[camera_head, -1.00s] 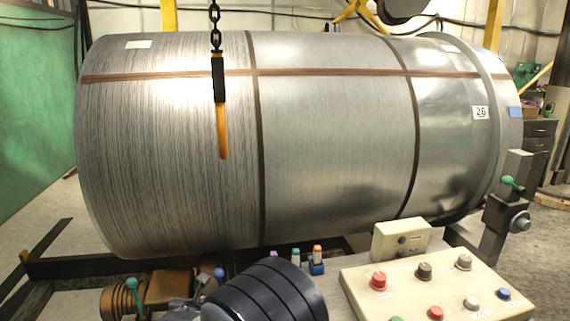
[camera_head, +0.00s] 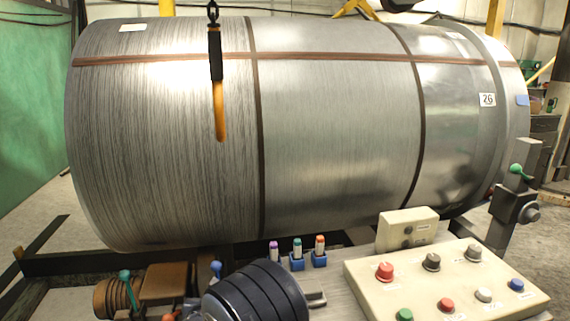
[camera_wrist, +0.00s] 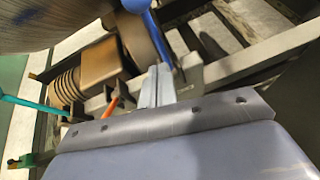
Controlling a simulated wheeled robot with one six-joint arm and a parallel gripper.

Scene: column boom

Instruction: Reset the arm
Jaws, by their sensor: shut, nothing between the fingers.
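My gripper (camera_wrist: 158,76) shows in the wrist view as two grey fingers side by side, shut and empty. Behind the fingers are a blue-handled lever (camera_wrist: 140,8), an orange-red lever (camera_wrist: 110,107) and a teal lever (camera_wrist: 30,103). I cannot tell whether the fingers touch any of them. In the head view my dark blue, ribbed arm (camera_head: 255,295) rises at the bottom middle and the fingers cannot be made out clearly.
A control box with coloured buttons (camera_head: 455,280) stands right of my arm. Small coloured-top sticks in blue holders (camera_head: 297,260) stand behind the arm. A brown motor (camera_head: 165,282) is at left.

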